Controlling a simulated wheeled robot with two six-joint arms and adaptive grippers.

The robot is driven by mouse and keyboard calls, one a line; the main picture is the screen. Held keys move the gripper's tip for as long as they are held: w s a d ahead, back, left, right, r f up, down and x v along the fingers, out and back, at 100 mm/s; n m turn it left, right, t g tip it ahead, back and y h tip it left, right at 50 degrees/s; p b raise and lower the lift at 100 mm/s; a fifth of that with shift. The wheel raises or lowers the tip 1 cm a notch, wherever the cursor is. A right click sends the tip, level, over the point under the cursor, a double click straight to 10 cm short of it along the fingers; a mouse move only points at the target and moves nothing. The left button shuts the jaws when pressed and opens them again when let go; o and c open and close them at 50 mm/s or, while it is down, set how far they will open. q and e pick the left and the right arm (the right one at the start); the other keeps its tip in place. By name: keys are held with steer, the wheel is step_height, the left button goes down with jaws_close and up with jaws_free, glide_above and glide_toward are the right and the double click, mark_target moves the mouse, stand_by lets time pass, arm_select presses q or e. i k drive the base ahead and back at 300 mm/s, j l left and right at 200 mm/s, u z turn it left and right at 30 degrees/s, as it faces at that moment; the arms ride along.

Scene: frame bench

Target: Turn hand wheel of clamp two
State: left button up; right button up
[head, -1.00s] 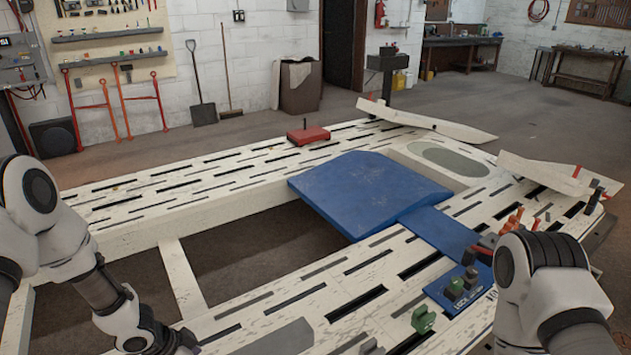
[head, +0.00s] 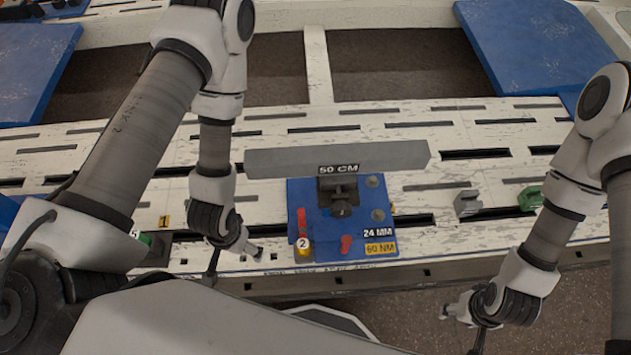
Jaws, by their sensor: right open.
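A blue base plate (head: 370,222) sits on the bench in the middle of the head view, marked 24 MM and 60 NM. It carries a long grey bar (head: 280,161) marked 50 CM, a dark clamp part (head: 342,197) and red handles (head: 346,243). A round tag reading 2 (head: 303,244) is at its lower left. I cannot tell which part is the hand wheel. My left gripper (head: 246,250) hangs just left of the plate, apart from it; its fingers are too unclear to read. My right gripper (head: 462,318) is open and empty, right of the plate and beyond the bench's front edge.
The slotted white bench (head: 90,150) runs across the view. A grey block (head: 467,204) and a green block (head: 530,198) stand right of the plate. A yellow tag reading 1 (head: 164,220) lies left. Blue panels (head: 535,50) lie at the back.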

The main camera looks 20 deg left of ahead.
mark_target(341, 209)
steer(key=u, duration=0.2)
steer(key=k+l, duration=0.1)
steer(key=l, duration=0.3)
steer(key=k+l, duration=0.1)
steer(key=l, duration=0.3)
steer(key=k+l, duration=0.1)
steer(key=l, duration=0.3)
steer(key=k+l, duration=0.1)
steer(key=l, duration=0.3)
steer(key=k+l, duration=0.1)
steer(key=l, duration=0.3)
steer(key=u, duration=0.05)
